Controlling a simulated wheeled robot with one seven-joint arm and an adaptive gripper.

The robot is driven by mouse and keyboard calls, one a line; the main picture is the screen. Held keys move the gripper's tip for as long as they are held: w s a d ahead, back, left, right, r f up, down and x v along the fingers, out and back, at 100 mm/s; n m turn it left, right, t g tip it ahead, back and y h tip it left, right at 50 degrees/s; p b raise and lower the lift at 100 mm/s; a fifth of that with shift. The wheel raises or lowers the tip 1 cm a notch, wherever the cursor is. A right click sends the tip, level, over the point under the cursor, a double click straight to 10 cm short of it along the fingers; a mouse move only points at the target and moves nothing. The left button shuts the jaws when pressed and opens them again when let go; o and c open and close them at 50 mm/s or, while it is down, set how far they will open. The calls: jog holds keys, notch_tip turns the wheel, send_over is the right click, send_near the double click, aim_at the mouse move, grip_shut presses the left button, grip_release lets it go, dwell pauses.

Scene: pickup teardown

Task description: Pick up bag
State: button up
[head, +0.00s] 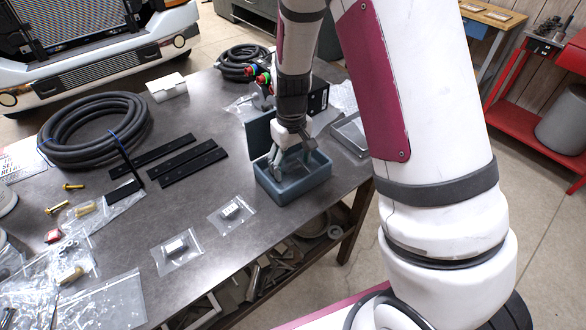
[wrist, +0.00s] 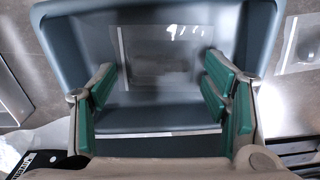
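A clear plastic bag (wrist: 160,58) lies flat on the floor of a blue-grey box (wrist: 62,50) in the wrist view. The box (head: 297,190) sits near the table's right front edge in the head view, its lid (head: 257,137) raised at the back. My gripper (head: 291,166) points down into the box. In the wrist view its green-padded fingers (wrist: 160,82) are spread apart, with the bag visible between and beyond them. Nothing shows between the pads. The bag inside the box is hidden in the head view.
Small clear bags with dark parts (head: 232,213) (head: 178,250) lie on the table (head: 215,170) left of the box. Black strips (head: 190,163), a coiled hose (head: 95,130) and brass fittings lie farther left. A grey tray (head: 350,135) is right of the box.

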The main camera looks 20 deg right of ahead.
jog(key=c, duration=0.8)
jog(key=shift+r, duration=0.1)
